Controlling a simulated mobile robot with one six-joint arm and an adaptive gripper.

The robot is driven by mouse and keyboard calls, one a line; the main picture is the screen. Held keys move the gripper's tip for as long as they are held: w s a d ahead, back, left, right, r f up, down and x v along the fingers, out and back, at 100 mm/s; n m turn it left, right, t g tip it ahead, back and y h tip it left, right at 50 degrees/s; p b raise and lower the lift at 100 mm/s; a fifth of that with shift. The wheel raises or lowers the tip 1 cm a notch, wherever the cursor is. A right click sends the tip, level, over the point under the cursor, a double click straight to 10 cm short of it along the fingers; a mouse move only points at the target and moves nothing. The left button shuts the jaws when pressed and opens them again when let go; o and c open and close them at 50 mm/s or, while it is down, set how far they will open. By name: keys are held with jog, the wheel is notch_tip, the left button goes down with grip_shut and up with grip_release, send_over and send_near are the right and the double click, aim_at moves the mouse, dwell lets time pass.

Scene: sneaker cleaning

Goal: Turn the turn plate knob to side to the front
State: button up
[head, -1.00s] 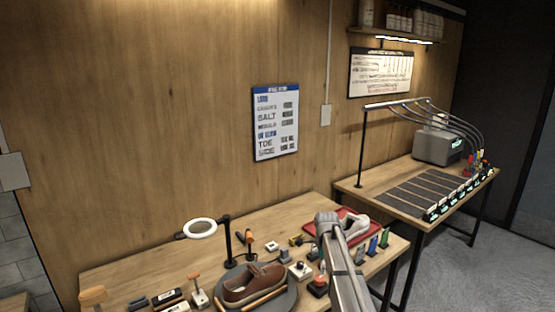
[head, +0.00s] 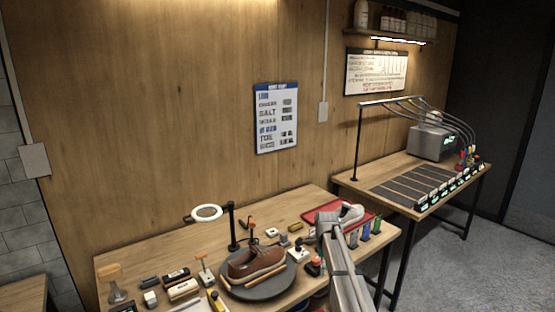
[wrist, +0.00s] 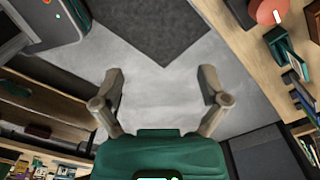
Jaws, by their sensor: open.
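The round grey turn plate (head: 252,292) lies on the near workbench in the head view, with a brown sneaker (head: 252,262) on it. A small white box with a dark knob (head: 297,254) stands just right of the plate; I cannot tell whether it is the plate's knob. A dark box with a red top (head: 314,266) is beside it. My arm crosses the right part of the bench, and its gripper end is not visible in the head view. In the wrist view my gripper (wrist: 160,76) is open and empty, with its two fingers wide apart over grey floor.
A red tray (head: 322,213) with a pale shoe is at the back right. Brushes and small blocks crowd the bench left of the plate. A second table (head: 372,180) with dark strips stands further right.

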jog(key=s+f+n+b, duration=0.4)
jog(key=s+n, duration=0.6)
jog(key=s, duration=0.4)
jog(key=s+f+n+b, duration=0.5)
jog(key=s+n, duration=0.4)
jog(key=s, duration=0.6)
jog(key=shift+s+d+n, duration=0.15)
jog(key=shift+s+n, duration=0.1)
jog(key=shift+n, duration=0.15)
